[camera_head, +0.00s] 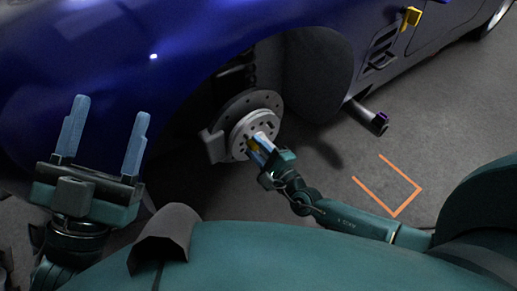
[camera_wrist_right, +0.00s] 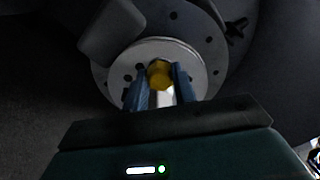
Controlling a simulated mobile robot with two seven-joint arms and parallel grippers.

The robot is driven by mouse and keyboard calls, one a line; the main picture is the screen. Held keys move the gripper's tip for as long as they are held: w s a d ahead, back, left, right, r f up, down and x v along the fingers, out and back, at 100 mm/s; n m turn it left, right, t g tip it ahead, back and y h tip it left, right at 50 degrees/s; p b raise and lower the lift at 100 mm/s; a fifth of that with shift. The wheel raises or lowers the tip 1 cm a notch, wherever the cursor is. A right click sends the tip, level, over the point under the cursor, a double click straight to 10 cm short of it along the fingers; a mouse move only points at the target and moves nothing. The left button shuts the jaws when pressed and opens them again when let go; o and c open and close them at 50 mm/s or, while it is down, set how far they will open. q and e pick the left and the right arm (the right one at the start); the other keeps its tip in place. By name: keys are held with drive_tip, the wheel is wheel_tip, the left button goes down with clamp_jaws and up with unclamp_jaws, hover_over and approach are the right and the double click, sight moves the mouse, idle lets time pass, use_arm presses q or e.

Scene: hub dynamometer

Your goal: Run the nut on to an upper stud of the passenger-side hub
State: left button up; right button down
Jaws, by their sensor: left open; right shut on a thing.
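The hub (camera_head: 243,133) sits in the wheel arch of a dark blue car, with a light round face in front of a brake disc. My right gripper (camera_head: 258,143) is at the hub face, its blue fingers shut on a yellow nut (camera_head: 252,145). In the right wrist view the nut (camera_wrist_right: 160,74) sits between the fingertips, in front of the hub face (camera_wrist_right: 190,65). I cannot tell whether the nut touches a stud, as the fingers and nut hide what lies behind. My left gripper (camera_head: 104,135) is open and empty at the left, away from the hub.
A grey caliper (camera_head: 215,146) is at the disc's left side. The car body (camera_head: 120,60) and wheel arch overhang the hub. Orange floor marks (camera_head: 405,206) lie on clear floor.

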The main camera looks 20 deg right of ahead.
drive_tip(key=shift+w+a, duration=0.25)
drive_tip(key=shift+w, duration=0.45)
idle(1.6)
drive_tip(key=shift+f+m+b, duration=0.2)
drive_tip(key=shift+m+b, duration=0.5)
drive_tip(key=shift+b, duration=0.25)
drive_tip(key=m, duration=0.3)
drive_tip(key=shift+r+m, duration=0.3)
drive_tip(key=shift+m, duration=0.1)
drive_tip(key=m, duration=0.6)
drive_tip(key=shift+f+m+b, duration=0.15)
drive_tip(key=shift+m+b, duration=0.15)
drive_tip(key=shift+m, duration=0.1)
drive_tip(key=c, duration=1.4)
unclamp_jaws()
drive_tip(key=shift+o, duration=0.2)
drive_tip(key=shift+f, duration=0.1)
